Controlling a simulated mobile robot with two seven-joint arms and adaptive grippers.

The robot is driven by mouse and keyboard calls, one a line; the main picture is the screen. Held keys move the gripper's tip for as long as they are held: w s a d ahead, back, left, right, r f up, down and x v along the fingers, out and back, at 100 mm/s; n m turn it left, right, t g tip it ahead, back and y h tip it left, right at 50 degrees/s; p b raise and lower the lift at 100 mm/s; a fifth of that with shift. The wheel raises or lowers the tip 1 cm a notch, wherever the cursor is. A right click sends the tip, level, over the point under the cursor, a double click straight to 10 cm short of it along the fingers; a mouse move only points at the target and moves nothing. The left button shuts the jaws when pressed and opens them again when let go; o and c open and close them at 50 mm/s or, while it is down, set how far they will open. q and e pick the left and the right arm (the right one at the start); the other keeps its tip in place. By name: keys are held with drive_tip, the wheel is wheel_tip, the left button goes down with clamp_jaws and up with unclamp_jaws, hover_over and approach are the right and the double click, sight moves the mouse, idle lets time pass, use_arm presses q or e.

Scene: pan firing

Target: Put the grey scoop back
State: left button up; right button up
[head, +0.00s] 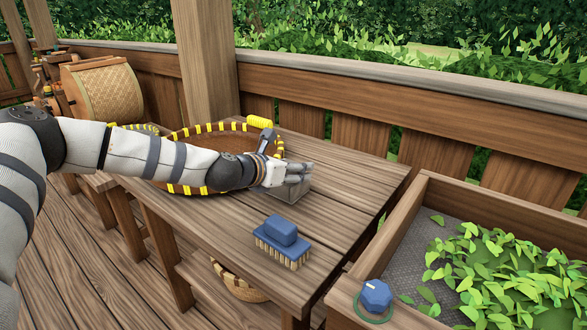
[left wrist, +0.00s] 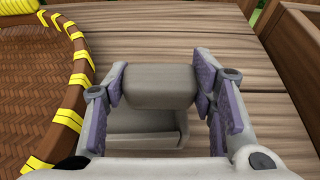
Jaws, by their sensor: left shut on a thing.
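The grey scoop (head: 294,188) is at the middle of the wooden table, just right of the round woven tray. My left gripper (head: 290,172) reaches over it from the left and is shut on it. In the left wrist view the scoop's thick grey handle (left wrist: 158,87) sits between the two purple-padded fingers (left wrist: 160,92). The scoop's open body (left wrist: 140,122) shows below the handle, partly hidden by the gripper. I cannot tell whether the scoop touches the table. My right gripper is not in view.
The woven tray (head: 207,128) with yellow bindings lies on the table to the left. A blue brush (head: 282,232) sits at the front. A wooden trough (head: 408,220) with green leaves stands right, a blue knob (head: 376,294) on its edge. The table's right part is clear.

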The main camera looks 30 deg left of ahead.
use_arm(q)
drive_tip(key=shift+f, duration=0.15)
drive_tip(key=o, duration=0.9)
drive_tip(key=shift+f, duration=0.1)
drive_tip(key=o, duration=0.5)
drive_tip(key=shift+c, duration=0.2)
drive_tip(key=shift+r, duration=0.2)
